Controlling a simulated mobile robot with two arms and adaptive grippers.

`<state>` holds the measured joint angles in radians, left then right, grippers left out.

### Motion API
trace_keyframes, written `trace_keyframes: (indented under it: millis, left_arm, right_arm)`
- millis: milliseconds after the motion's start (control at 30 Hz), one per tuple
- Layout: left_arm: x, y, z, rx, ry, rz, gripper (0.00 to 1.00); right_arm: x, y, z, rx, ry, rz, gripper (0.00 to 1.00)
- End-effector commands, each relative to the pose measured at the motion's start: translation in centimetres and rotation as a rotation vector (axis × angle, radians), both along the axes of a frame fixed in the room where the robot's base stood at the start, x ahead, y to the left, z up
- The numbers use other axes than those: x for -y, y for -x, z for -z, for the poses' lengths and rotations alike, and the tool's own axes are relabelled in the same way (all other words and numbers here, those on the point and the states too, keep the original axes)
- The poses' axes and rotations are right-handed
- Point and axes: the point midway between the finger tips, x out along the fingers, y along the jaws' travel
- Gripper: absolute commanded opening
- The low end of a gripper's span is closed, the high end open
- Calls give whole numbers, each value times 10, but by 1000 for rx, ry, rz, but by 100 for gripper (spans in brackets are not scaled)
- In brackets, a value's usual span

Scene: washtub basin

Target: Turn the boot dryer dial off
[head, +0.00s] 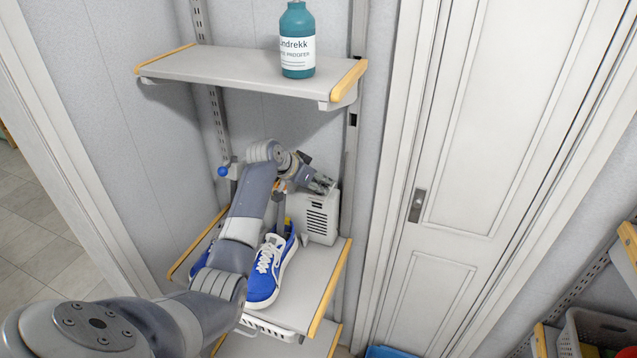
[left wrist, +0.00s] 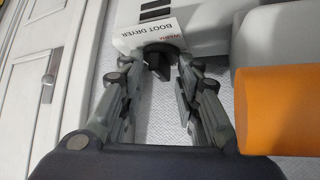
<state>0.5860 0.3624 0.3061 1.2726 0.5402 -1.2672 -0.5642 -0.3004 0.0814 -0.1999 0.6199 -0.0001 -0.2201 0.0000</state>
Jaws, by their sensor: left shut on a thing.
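The boot dryer (head: 317,218) is a pale grey box with dark vent slots on the lower shelf, beside the blue shoes. In the left wrist view its white panel (left wrist: 150,33) reads "BOOT DRYER" and "WARM". The dark dial (left wrist: 160,62) sticks out below that panel. My left gripper (head: 325,184) is at the top of the dryer. In the left wrist view its two fingers (left wrist: 156,78) stand on either side of the dial, shut on it. The head view hides the dial behind the gripper. My right gripper is in neither view.
Blue shoes (head: 270,272) with white laces stand on the lower shelf (head: 310,285), close under my left arm. An upper shelf (head: 235,68) holds a teal bottle (head: 297,42) above. A closed white door (head: 470,150) is to the right.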

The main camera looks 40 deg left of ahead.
Motion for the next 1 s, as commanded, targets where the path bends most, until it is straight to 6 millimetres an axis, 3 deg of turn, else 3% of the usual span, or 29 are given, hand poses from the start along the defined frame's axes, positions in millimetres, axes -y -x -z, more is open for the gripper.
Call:
trace_keyframes:
  millis: [367,400,433,767,1000]
  left_arm:
    - [1,0,0,0,1,7,7]
    - [1,0,0,0,1,7,33]
    - [1,0,0,0,1,7,39]
    - [1,0,0,-1,1,6,39]
    - [-4,15,-15,0,-3,4,39]
  right_arm:
    - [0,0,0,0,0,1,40]
    - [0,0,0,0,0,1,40]
    - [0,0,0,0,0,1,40]
    - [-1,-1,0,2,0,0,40]
    - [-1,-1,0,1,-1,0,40]
